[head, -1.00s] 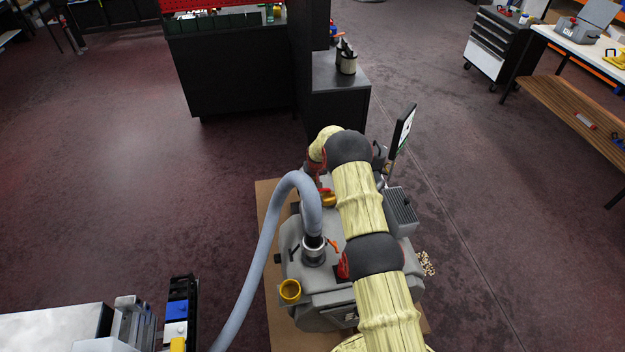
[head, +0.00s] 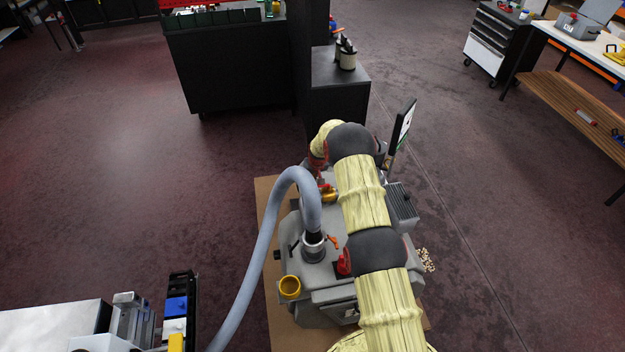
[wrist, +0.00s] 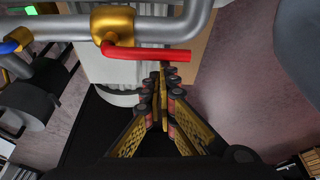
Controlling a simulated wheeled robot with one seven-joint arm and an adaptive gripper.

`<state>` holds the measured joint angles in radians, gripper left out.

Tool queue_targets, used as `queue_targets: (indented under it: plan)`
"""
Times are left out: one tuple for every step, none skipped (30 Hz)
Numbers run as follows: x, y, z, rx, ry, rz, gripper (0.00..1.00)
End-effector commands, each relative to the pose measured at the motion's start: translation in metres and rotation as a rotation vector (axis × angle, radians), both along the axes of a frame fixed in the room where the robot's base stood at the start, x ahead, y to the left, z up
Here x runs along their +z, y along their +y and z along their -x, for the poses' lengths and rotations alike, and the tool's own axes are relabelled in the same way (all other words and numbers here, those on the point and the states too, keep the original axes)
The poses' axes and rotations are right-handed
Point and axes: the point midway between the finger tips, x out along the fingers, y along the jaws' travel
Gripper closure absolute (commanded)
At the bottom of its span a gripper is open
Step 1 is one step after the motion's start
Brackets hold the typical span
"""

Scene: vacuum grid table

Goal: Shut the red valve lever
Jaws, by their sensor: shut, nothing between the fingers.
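The red valve lever (wrist: 150,54) shows in the wrist view at the top centre. It is fixed to a brass valve body (wrist: 112,22) on a grey pipe (wrist: 160,28) and lies roughly along the pipe, its free end pointing right. My gripper (wrist: 164,80) is shut and empty, with its fingertips just below the lever's free end in the picture. I cannot tell whether they touch it. In the head view the brass valve (head: 329,196) shows beside my arm, and my gripper is largely hidden there.
A thick grey hose (head: 262,255) arches on the left of the grey machine (head: 325,270). A yellow cup (head: 290,287) sits on its front left. A screen (head: 403,127) stands behind on the right. In the wrist view a blue handle (wrist: 9,46) is at the left.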

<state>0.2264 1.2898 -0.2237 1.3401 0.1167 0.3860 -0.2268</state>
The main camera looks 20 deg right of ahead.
Motion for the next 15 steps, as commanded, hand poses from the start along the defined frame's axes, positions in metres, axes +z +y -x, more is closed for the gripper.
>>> queue_targets:
  plan:
    - [-0.002, 0.0, 0.001, 0.009, 0.002, 0.0, 1.0]
    - [-0.002, 0.0, 0.002, 0.014, 0.002, 0.0, 1.0]
    - [-0.001, 0.001, 0.002, 0.022, 0.002, -0.001, 1.0]
    - [-0.001, 0.001, 0.002, 0.026, 0.001, -0.001, 1.0]
    - [-0.001, 0.001, 0.003, 0.032, 0.002, -0.001, 1.0]
    - [-0.002, 0.001, 0.004, 0.043, 0.002, 0.0, 1.0]
    - [-0.002, 0.002, 0.005, 0.051, 0.002, 0.0, 1.0]
    - [-0.002, 0.002, 0.005, 0.06, 0.003, -0.002, 1.0]
    - [-0.002, 0.002, 0.006, 0.077, 0.002, -0.001, 1.0]
    - [-0.002, 0.003, 0.007, 0.09, 0.001, 0.0, 1.0]
    - [-0.003, 0.003, 0.008, 0.104, 0.002, -0.001, 1.0]
    - [-0.003, 0.003, 0.009, 0.125, 0.001, -0.001, 1.0]
    - [-0.003, 0.004, 0.01, 0.143, 0.0, 0.0, 1.0]
    - [-0.004, 0.004, 0.012, 0.162, 0.001, -0.001, 1.0]
    - [-0.004, 0.004, 0.013, 0.191, 0.0, 0.0, 1.0]
